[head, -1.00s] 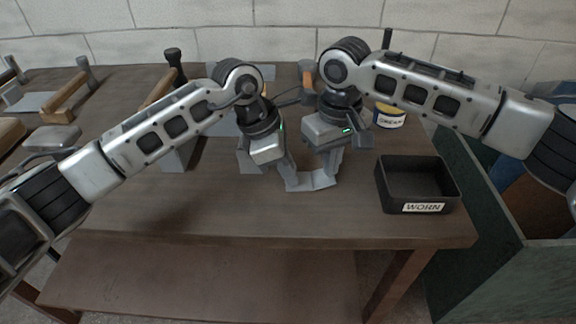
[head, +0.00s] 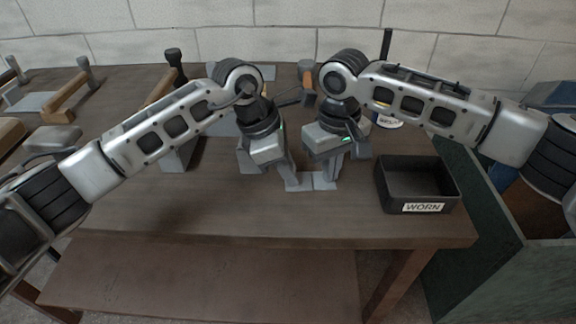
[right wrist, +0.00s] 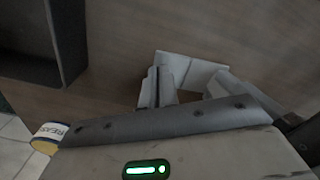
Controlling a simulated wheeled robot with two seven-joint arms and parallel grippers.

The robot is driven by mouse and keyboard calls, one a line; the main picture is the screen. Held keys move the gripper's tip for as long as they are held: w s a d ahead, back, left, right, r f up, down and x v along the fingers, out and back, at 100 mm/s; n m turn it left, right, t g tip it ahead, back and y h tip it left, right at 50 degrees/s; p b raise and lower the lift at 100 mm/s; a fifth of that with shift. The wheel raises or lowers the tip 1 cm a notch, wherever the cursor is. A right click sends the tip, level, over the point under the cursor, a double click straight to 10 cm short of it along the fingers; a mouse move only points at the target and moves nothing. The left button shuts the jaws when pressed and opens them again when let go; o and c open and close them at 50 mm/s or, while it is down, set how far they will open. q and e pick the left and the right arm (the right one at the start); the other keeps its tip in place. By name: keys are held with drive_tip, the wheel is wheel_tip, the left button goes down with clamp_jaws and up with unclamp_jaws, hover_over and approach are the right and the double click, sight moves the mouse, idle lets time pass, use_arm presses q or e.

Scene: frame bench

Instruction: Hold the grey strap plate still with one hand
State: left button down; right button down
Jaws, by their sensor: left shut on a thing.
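The grey strap plate (head: 322,181) lies near the front middle of the bench, between my two grippers. It is partly hidden by the fingers in the head view. It also shows as a pale flat piece in the right wrist view (right wrist: 198,72). My left gripper (head: 291,184) is shut on the plate's left end. My right gripper (head: 328,176) is low at the plate's right end. In the right wrist view its fingers (right wrist: 157,88) sit close together at the plate's edge, with a thin dark line between them. Whether they grip it is unclear.
A black open box labelled WORN (head: 418,191) stands close to the right of my right gripper. A labelled tin (head: 389,118) stands behind it, partly hidden by my arm. Wooden-handled pieces (head: 66,96) lie at the left. The front of the bench is clear.

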use_arm(q)
drive_tip(key=shift+d+r, duration=0.1)
drive_tip(key=shift+d, duration=0.05)
use_arm(e)
drive_tip(key=shift+s+a+f, duration=0.1)
drive_tip(key=shift+a, duration=0.05)
wheel_tip(320, 180, up, 8)
idle(0.7)
use_arm(q)
drive_tip(key=c, duration=1.2)
unclamp_jaws()
